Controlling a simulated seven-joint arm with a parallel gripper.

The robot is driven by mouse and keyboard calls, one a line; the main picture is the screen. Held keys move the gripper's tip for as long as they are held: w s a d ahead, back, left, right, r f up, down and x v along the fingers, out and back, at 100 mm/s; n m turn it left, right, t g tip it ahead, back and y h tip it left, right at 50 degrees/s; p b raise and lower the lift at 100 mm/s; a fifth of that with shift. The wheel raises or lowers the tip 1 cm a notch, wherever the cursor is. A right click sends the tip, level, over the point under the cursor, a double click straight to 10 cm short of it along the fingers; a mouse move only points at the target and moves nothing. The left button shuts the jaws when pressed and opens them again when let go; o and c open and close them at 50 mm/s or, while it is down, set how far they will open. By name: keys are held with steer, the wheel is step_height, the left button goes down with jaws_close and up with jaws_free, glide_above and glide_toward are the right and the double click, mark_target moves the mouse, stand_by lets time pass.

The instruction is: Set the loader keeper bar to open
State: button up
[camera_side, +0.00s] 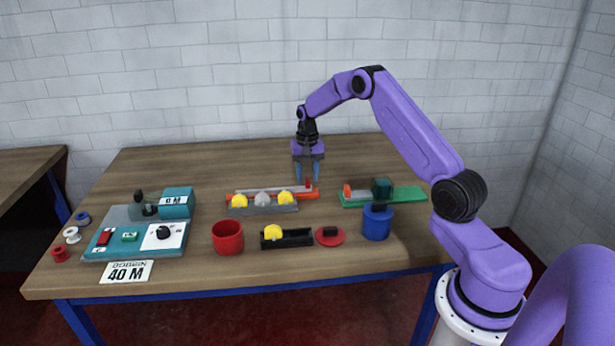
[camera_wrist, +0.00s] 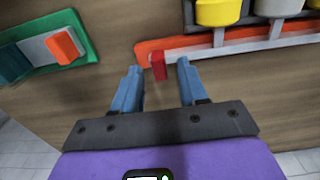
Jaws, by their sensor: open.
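The loader (camera_side: 262,209) holds a row of yellow and grey bobbins in a grey rack. Behind the rack lies an orange base with a light grey bar, seemingly the keeper bar (camera_wrist: 245,46), along it. A small red knob (camera_wrist: 158,68) stands at the bar's end; in the side view the knob (camera_side: 308,182) is at the right end. My gripper (camera_side: 307,179) points down over this end, fingers apart. In the wrist view the knob shows between the fingertips of my gripper (camera_wrist: 159,74), with gaps on both sides. I cannot tell the fingertips' exact height.
A green base (camera_side: 410,196) with an orange block stands to the right. A blue cup (camera_side: 377,223), red cup (camera_side: 228,238), black tray (camera_side: 287,239) and red disc (camera_side: 330,236) stand in front. A teal machine (camera_side: 115,240) is at the left. The table's back is clear.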

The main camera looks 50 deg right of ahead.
mark_target(298, 187)
steer(key=shift+f, duration=0.55)
jaws_close()
steer(key=shift+w+a, duration=1.1)
steer(key=shift+a, duration=0.05)
jaws_free()
